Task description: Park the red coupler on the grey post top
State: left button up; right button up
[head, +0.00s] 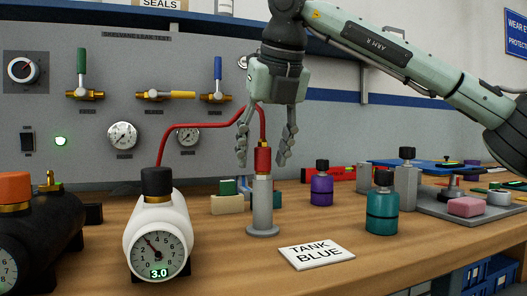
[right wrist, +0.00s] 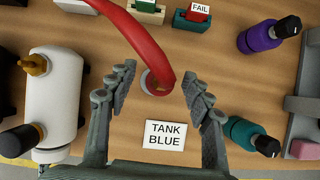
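The red coupler (head: 263,160) stands upright on top of the grey post (head: 262,205), with a brass collar at its upper end. My right gripper (head: 262,161) points down over the coupler, one finger on each side, with visible gaps. In the right wrist view my gripper (right wrist: 158,88) is spread wide around the red hose (right wrist: 150,40), which hides most of the coupler and post. My left gripper is not in view.
The white tank (head: 157,230) with a gauge stands left of the post. A "TANK BLUE" card (head: 316,253) lies in front of it. A purple bottle (head: 321,188) and a teal bottle (head: 382,210) stand to the right. The gauge panel (head: 110,110) is behind.

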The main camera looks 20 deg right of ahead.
jog(key=v, duration=1.2)
dwell(0.5)
